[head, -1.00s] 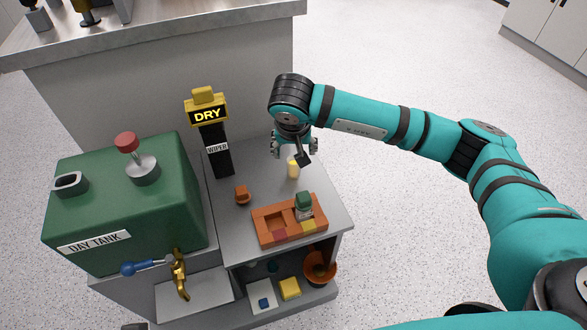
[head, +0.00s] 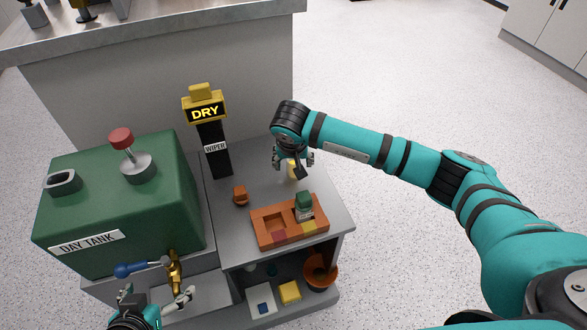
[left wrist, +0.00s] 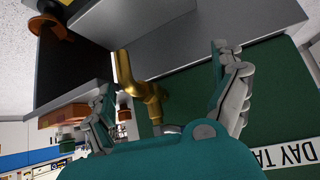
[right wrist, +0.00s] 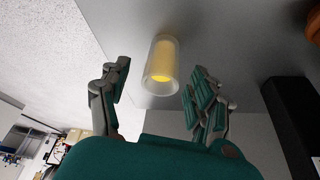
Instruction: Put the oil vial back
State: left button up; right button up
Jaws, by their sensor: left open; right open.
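The oil vial (head: 291,169) is a small clear cylinder with yellow oil, standing on the grey cabinet top. In the right wrist view the vial (right wrist: 161,64) is between and just beyond the open fingers of my right gripper (right wrist: 155,95). My right gripper (head: 294,166) is low over the vial in the head view and partly hides it. My left gripper (head: 158,298) is open at the bottom left, by the brass tap (head: 175,270); the tap also shows between its fingers in the left wrist view (left wrist: 135,78). An orange rack (head: 262,240) has an empty square recess and a green-capped jar (head: 304,207).
A small orange-brown piece (head: 240,195) lies left of the rack. The black wiper post (head: 213,150) with a DRY sign stands behind it. The green day tank (head: 120,205) fills the left. An orange bowl (head: 320,271) and yellow block (head: 289,292) sit on the lower shelf.

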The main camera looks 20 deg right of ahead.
jog(key=shift+r, duration=0.1)
grip_shut()
dwell(0.3)
